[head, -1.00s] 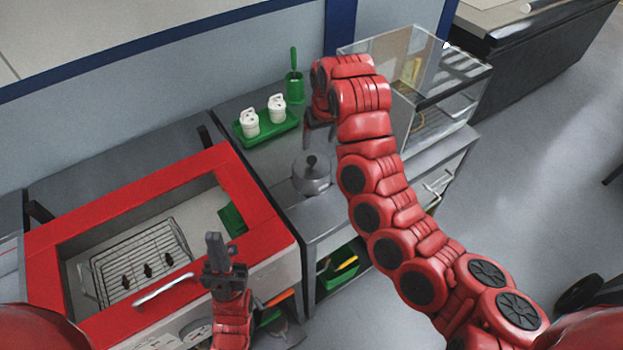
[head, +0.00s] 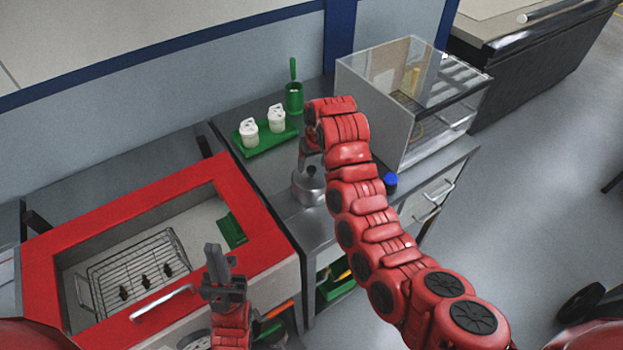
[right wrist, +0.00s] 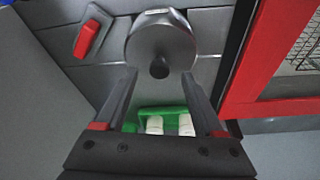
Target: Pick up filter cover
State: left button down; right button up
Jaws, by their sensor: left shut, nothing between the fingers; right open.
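The filter cover appears to be the round grey metal housing with a knob (head: 309,188) on the worktop, partly hidden by my right gripper in the head view. In the right wrist view the round cover (right wrist: 160,38) lies just beyond the fingertips, with its dark knob facing between them. My right gripper (right wrist: 159,78) is open and empty. In the head view my right gripper (head: 310,165) is directly above the cover; whether it touches the knob is unclear. My left gripper (head: 214,254) is shut and empty in front of the red-rimmed basin.
A green tray (head: 258,151) with two white containers stands behind the cover, beside a green cup (head: 294,98). A clear-walled box (head: 375,105) and a blue-capped item (head: 391,181) are to the right. The red-rimmed basin (head: 258,222) holding a wire basket (head: 125,272) is left.

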aim_at(311, 180)
jog(key=shift+p+x, duration=0.5)
jog(key=shift+x, duration=0.8)
jog(key=shift+w, duration=0.1)
grip_shut()
dwell(0.4)
